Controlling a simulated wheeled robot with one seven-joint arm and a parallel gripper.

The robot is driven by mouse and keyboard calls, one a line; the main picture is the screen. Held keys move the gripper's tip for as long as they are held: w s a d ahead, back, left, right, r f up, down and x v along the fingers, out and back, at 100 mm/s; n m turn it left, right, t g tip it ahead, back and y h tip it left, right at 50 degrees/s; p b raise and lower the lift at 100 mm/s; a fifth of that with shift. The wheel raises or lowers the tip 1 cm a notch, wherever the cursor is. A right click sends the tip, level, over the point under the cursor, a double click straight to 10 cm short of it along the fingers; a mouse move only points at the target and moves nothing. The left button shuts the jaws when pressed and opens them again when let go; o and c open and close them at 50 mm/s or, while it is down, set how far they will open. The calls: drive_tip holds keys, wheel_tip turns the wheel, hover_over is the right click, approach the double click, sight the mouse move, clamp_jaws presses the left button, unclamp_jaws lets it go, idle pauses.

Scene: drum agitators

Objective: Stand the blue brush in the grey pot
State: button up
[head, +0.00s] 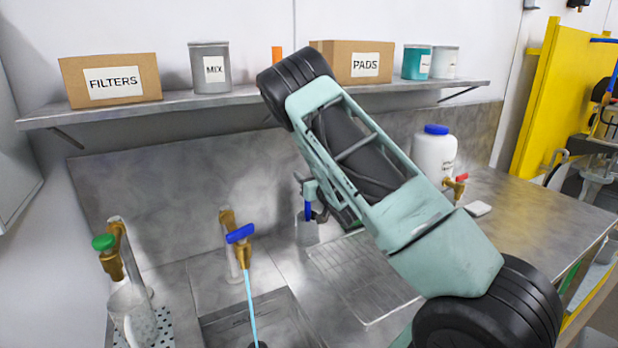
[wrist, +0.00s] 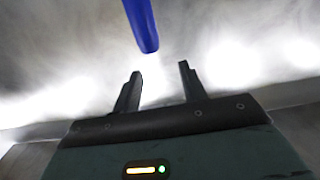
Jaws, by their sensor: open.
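The blue brush shows in the head view as a short upright blue handle (head: 308,210) beside my gripper. Just below it is a pale grey box-like shape (head: 307,233), which looks like the grey pot. The handle seems to rise from it, though I cannot see how deep it sits. In the wrist view the blue handle (wrist: 142,25) comes in from the top edge, and its rounded end is just beyond my fingertips. My gripper (wrist: 160,67) is open, with nothing between its two dark fingers. In the head view my arm hides much of this area.
A sink (head: 220,325) with a running blue-handled tap (head: 240,236) is at lower centre. A green-handled tap (head: 106,245) stands left over a clear jug (head: 133,318). A ribbed drainboard (head: 350,270) lies right of the sink. A white container (head: 434,158) is behind my arm. A loaded shelf (head: 190,104) runs above.

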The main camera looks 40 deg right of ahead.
drive_tip(key=p+v, duration=0.4)
drive_tip(key=v, duration=1.3)
drive_tip(key=shift+s, duration=0.15)
drive_tip(key=shift+a, duration=0.1)
idle(0.8)
